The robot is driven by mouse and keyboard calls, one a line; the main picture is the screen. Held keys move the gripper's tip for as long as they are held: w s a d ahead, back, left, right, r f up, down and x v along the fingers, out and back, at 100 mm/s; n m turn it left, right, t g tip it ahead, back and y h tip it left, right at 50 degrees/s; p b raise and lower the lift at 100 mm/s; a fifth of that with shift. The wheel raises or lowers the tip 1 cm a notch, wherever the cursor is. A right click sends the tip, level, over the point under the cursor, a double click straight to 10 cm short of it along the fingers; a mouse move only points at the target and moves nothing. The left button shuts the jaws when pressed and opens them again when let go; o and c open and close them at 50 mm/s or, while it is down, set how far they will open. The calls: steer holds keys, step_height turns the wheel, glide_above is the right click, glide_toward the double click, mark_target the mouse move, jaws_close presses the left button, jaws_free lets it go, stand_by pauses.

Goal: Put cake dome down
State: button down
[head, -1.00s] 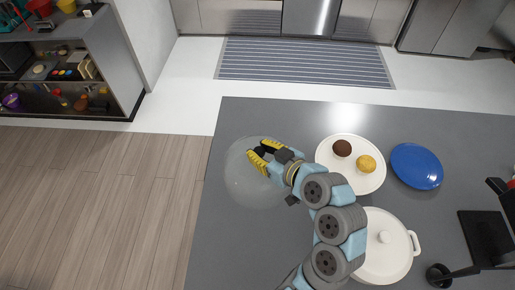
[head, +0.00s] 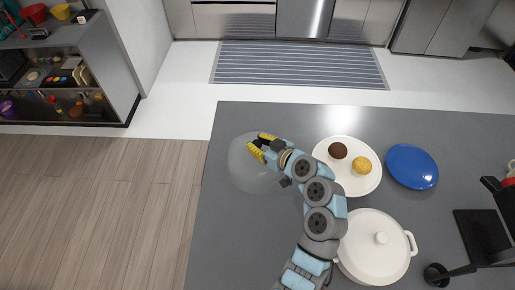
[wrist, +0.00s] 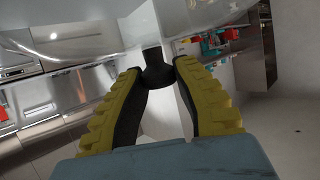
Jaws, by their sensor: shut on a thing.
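The cake dome (head: 249,177) is clear and round. In the head view it shows as a faint disc at the left edge of the grey counter, below and left of my gripper (head: 260,146). In the wrist view the yellow and black fingers of my gripper (wrist: 161,80) are shut on the dome's dark knob (wrist: 157,66). The clear dome (wrist: 90,38) spreads beyond the fingertips there. I cannot tell whether the dome's rim touches the counter.
A white plate (head: 333,182) with a brown and a yellow cupcake is right of my gripper. A blue plate (head: 412,166) and a lidded white pot (head: 372,262) stand further right. A black stand (head: 482,240) is at the right. The counter (head: 255,114) is clear at its far left.

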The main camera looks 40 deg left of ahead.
step_height(320, 180, down, 3)
steer(key=shift+f, duration=0.25)
steer(key=c, duration=0.9)
jaws_free()
steer(key=shift+r, duration=0.2)
steer(key=shift+d+r, duration=0.1)
steer(key=shift+d, duration=0.05)
steer(key=b+v, duration=0.1)
steer(key=v, duration=1)
steer(key=shift+d+r, duration=0.15)
steer(key=shift+d, duration=0.15)
steer(key=shift+s+a, duration=0.1)
